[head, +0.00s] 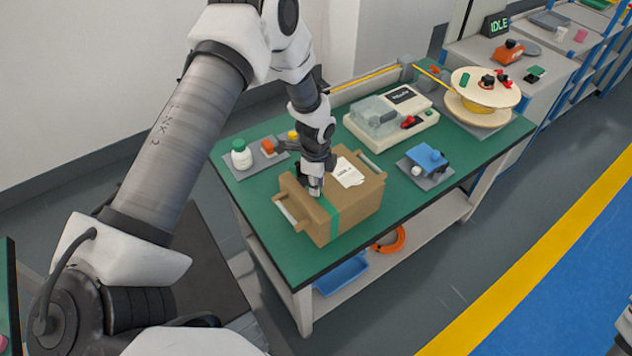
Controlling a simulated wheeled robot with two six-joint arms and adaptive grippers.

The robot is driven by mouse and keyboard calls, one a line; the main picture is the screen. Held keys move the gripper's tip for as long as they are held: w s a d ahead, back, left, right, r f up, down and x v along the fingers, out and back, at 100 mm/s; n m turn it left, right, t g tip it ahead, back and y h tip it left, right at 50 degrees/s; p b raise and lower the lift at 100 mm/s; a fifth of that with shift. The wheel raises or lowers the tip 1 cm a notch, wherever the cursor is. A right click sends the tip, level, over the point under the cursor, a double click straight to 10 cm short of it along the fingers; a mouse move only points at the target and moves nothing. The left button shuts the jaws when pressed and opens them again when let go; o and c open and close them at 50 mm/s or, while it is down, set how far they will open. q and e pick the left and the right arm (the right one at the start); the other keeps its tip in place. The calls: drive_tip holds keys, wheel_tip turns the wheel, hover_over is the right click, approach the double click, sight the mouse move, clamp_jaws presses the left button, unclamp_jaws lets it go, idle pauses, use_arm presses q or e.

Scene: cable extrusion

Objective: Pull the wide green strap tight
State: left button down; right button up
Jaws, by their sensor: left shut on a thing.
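A brown box (352,212) with a white label (347,172) stands on the green table top. The wide green strap (334,219) shows on the box's front face and runs up to its top edge near my gripper. My left gripper (315,190) comes down from above at the top of the box and is shut on the strap there. The fingers are small and partly hide the strap's upper part.
White bottle (241,159) and small parts sit on a grey mat at the table's left. A beige machine (390,115), a blue device (428,158) and a large spool (484,98) stand behind and right. The front right table top is clear.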

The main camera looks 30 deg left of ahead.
sight(329, 204)
use_arm(q)
drive_tip(key=d, duration=0.2)
drive_tip(key=s+d, duration=0.1)
drive_tip(key=d, duration=0.1)
drive_tip(key=shift+s, duration=0.15)
drive_tip(key=shift+d, duration=0.25)
drive_tip(key=c, duration=1)
unclamp_jaws()
drive_tip(key=shift+f, duration=0.1)
drive_tip(key=shift+w, duration=0.2)
drive_tip(key=r, duration=1.1)
drive_tip(key=shift+s+r, duration=0.2)
drive_tip(key=shift+r, duration=0.2)
